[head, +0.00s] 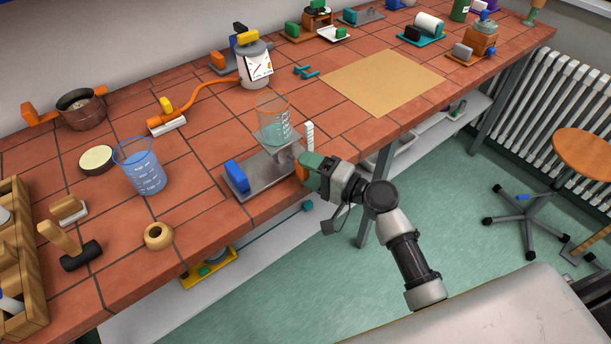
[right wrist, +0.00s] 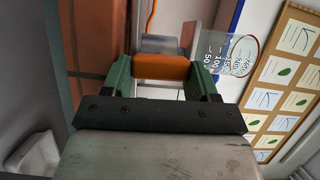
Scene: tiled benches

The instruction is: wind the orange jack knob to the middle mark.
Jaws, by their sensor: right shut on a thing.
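The lab jack (head: 265,174) stands near the front edge of the tiled bench, with a grey base and a small top plate. Its orange knob (head: 302,173) faces me at the right end and is mostly covered by my right gripper (head: 306,170). In the right wrist view the green fingers are shut on the orange knob (right wrist: 162,68), one on each side. A white upright scale (head: 309,135) stands beside the plate; its marks are too small to read. A beaker with an orange rim (head: 272,112) stands on the plate, holding some liquid. My left gripper is not in view.
A blue block (head: 236,175) sits at the jack's left end. A blue beaker (head: 142,168), a wooden ring (head: 158,236) and a mallet (head: 70,245) stand further left. A tan mat (head: 382,82) lies bare to the right. The bench's front edge is close to the jack.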

